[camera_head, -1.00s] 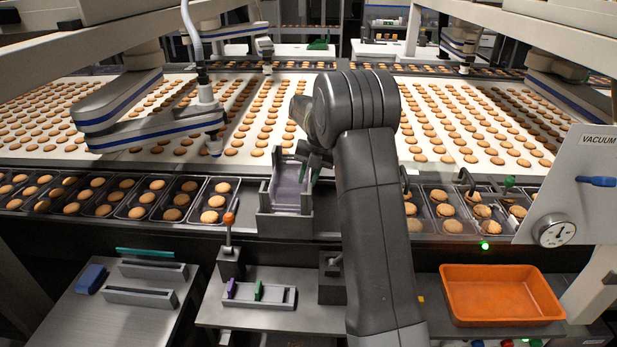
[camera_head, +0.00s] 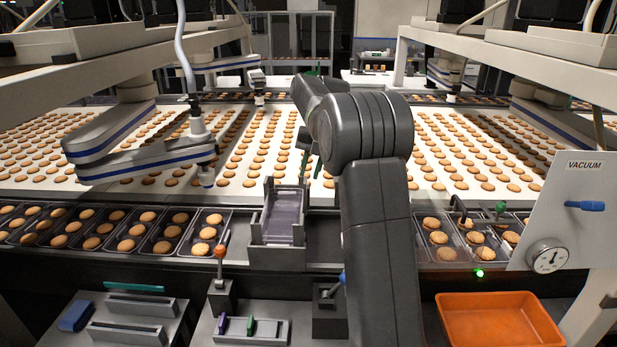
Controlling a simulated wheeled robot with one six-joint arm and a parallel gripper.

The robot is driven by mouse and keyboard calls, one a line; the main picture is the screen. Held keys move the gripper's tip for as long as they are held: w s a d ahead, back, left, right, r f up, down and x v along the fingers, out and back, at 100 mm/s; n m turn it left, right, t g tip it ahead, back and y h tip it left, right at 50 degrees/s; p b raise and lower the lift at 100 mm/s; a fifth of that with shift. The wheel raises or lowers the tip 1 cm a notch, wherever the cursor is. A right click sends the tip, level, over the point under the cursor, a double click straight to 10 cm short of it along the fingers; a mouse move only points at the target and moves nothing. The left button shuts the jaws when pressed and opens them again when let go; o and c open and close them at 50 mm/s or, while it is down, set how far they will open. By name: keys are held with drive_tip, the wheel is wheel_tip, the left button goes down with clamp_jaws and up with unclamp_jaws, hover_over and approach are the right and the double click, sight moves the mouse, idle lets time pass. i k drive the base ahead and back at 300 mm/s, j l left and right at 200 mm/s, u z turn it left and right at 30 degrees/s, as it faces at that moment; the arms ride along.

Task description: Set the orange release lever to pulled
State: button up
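The orange release lever (camera_head: 220,251) stands roughly upright on a small dark base (camera_head: 221,296), left of my arm and below the tray row. Its orange knob is at the top of a short rod. My gripper (camera_head: 311,162) is raised over the belt edge, up and to the right of the lever and clear of it. It is mostly hidden behind my arm's thick joint, so I cannot tell how its fingers are set.
A grey open holder (camera_head: 283,222) stands just behind and right of the lever. A blue-tipped lever (camera_head: 342,277) is close to my arm. A slotted block (camera_head: 250,330) is in front. An orange bin (camera_head: 497,315) and a vacuum panel (camera_head: 570,205) are at right.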

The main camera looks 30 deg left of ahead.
sight(221, 252)
drive_tip(key=u, duration=1.8)
